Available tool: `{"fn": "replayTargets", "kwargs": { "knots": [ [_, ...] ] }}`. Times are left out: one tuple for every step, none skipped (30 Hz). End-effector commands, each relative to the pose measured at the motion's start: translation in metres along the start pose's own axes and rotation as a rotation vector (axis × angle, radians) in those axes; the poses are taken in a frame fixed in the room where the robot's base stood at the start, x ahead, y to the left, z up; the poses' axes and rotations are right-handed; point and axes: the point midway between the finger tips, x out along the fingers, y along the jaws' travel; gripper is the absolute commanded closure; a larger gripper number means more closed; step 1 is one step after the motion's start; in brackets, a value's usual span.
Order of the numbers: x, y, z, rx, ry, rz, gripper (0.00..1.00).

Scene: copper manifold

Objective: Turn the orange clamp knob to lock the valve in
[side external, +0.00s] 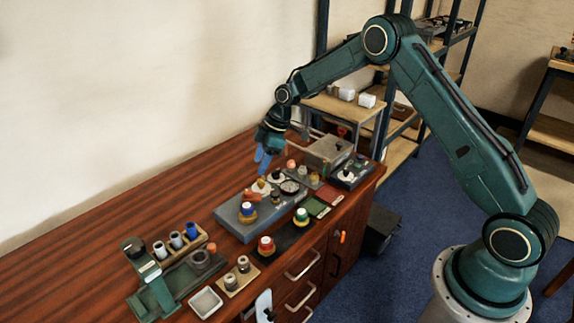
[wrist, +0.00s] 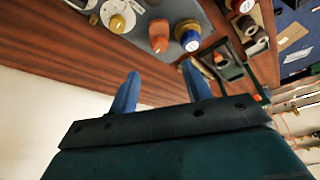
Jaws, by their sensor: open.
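The orange clamp knob (side external: 252,196) stands on the grey manifold board (side external: 232,226), and it also shows in the wrist view (wrist: 159,37). A valve with a blue cap and yellow ring (side external: 248,211) stands right beside the knob; it shows just right of the knob in the wrist view (wrist: 188,36). Whether the clamp touches the valve is not clear. My gripper (side external: 262,160) has blue fingers, points down and is above the far side of the board, apart from the knob. In the wrist view the fingers (wrist: 159,72) are spread with nothing between them.
A yellow pointer knob (side external: 261,184) on a white disc stands close to the orange knob. A red valve (side external: 266,246) and a green valve (side external: 301,217) stand on a black mat in front. A grey box (side external: 328,153) is at the right. The table's back left is clear.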

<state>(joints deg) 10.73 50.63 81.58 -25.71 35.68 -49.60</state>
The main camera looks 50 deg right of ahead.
Motion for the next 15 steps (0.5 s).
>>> {"fn": "replayTargets", "kwargs": {
  "knots": [
    [0.009, -0.001, 0.0, -0.001, -0.001, -0.003, 0.51],
    [0.014, -0.001, 0.0, -0.001, -0.001, -0.003, 0.51],
    [0.02, -0.001, 0.0, -0.001, -0.001, -0.004, 0.51],
    [0.025, -0.001, 0.0, -0.001, -0.001, -0.003, 0.51],
    [0.029, -0.001, 0.0, -0.001, -0.001, -0.003, 0.51],
    [0.036, -0.001, 0.0, 0.0, -0.002, -0.004, 0.51],
    [0.04, -0.001, 0.0, 0.0, -0.002, -0.003, 0.51],
    [0.045, -0.001, 0.0, 0.0, -0.002, -0.003, 0.51],
    [0.051, -0.001, 0.0, -0.001, -0.001, -0.002, 0.51],
    [0.055, -0.001, 0.0, -0.001, -0.001, -0.002, 0.51],
    [0.06, -0.001, 0.0, -0.001, -0.001, -0.003, 0.51],
    [0.066, -0.001, 0.0, -0.001, -0.002, -0.004, 0.51],
    [0.07, -0.001, 0.0, -0.001, -0.001, -0.003, 0.51],
    [0.074, -0.001, 0.0, -0.001, -0.001, -0.002, 0.51],
    [0.079, -0.001, 0.0, -0.001, -0.001, -0.002, 0.51]
  ]
}}
